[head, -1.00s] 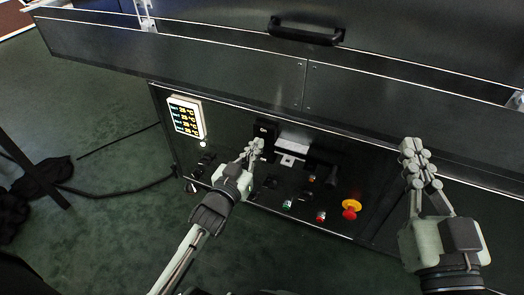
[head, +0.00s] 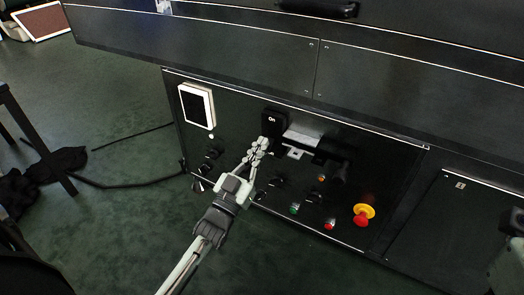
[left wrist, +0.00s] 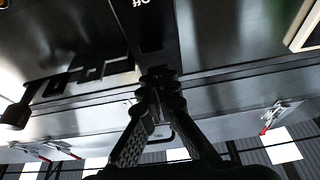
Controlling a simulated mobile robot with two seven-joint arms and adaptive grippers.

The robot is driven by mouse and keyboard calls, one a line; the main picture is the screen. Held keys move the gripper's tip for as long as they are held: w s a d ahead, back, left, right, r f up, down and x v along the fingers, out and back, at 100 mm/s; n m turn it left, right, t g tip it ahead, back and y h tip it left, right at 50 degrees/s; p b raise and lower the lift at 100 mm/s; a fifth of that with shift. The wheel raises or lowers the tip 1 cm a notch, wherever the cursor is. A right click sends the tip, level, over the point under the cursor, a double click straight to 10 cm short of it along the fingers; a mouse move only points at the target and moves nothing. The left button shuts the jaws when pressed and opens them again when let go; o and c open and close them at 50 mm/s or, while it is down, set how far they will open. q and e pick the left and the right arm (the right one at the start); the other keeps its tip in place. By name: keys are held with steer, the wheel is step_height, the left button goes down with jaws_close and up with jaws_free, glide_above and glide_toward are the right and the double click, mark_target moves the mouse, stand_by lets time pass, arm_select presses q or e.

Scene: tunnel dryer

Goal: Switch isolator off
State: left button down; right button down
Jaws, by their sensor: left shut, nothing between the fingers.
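The isolator (head: 273,121) is a black block marked with white "ON" lettering on the dark control panel (head: 390,170). In the left wrist view, a dark block (left wrist: 146,35) with white lettering cut off at the top edge lies beyond the fingertips. My left gripper (head: 261,143) is shut and empty, just below the isolator; I cannot tell whether it touches. Its closed fingers also show in the left wrist view (left wrist: 158,80). The fingers of my right gripper are not in view; only a pale part of that arm shows at the right edge.
A white-framed display (head: 197,105) at the panel's left is dark. A yellow and red emergency stop (head: 363,214), a green button (head: 294,209) and a red button (head: 329,224) sit lower right. Black knobs (head: 207,158) sit left. Open green floor lies in front.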

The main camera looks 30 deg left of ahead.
arm_select(q)
steer(key=shift+s, duration=0.15)
steer(key=v, duration=1.1)
steer(key=shift+s, duration=0.35)
